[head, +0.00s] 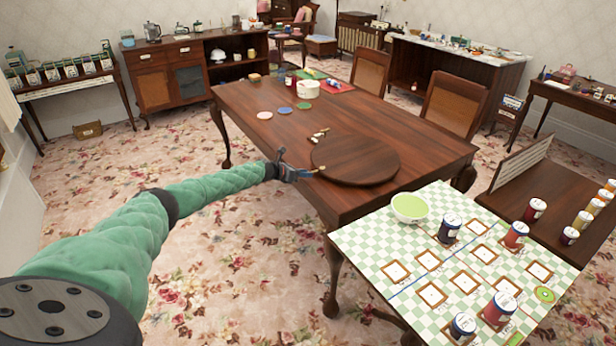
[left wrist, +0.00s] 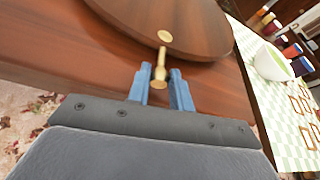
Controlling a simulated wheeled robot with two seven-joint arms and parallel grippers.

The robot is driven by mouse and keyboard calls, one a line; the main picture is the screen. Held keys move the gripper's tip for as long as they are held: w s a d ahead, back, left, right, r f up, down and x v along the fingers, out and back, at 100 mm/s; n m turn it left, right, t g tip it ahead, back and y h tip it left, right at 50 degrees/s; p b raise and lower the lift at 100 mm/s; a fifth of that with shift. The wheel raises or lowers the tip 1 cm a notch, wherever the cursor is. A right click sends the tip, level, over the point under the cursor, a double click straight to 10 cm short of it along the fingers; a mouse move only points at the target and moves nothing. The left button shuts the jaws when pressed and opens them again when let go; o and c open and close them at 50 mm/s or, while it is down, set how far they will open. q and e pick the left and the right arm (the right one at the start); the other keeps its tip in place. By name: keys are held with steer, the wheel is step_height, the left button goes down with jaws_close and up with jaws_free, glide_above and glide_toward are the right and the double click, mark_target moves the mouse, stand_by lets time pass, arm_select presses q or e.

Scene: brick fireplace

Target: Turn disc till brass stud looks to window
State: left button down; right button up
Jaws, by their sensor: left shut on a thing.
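The round dark wooden disc (head: 360,158) lies on the long wooden table (head: 250,98), near its near end. In the left wrist view the disc (left wrist: 205,22) fills the top. A round brass stud (left wrist: 165,36) sits on its top near the rim closest to my left gripper. A brass knob (left wrist: 160,70) stands out from the rim there, between the fingers. My left gripper (head: 302,174) is at the disc's left rim, shut on this knob; its fingers also show in the left wrist view (left wrist: 165,88). My right gripper is out of view.
Small cream and dark pieces (head: 319,135) are by the disc's far-left rim. Several coloured coasters (head: 285,110) lie farther back. A green bowl (head: 410,206) and jars stand on the checkered board (head: 400,240) at right. A pale curtain-like edge (head: 8,105) shows far left.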

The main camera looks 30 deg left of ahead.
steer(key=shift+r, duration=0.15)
arm_select(q)
steer(key=c, duration=1.3)
jaws_free()
steer(key=shift+w+d+f, duration=0.1)
steer(key=shift+o, duration=0.2)
steer(key=b+v, duration=0.2)
steer(key=v, duration=0.6)
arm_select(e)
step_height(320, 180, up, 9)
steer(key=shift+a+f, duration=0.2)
arm_select(q)
steer(key=shift+n, duration=0.3)
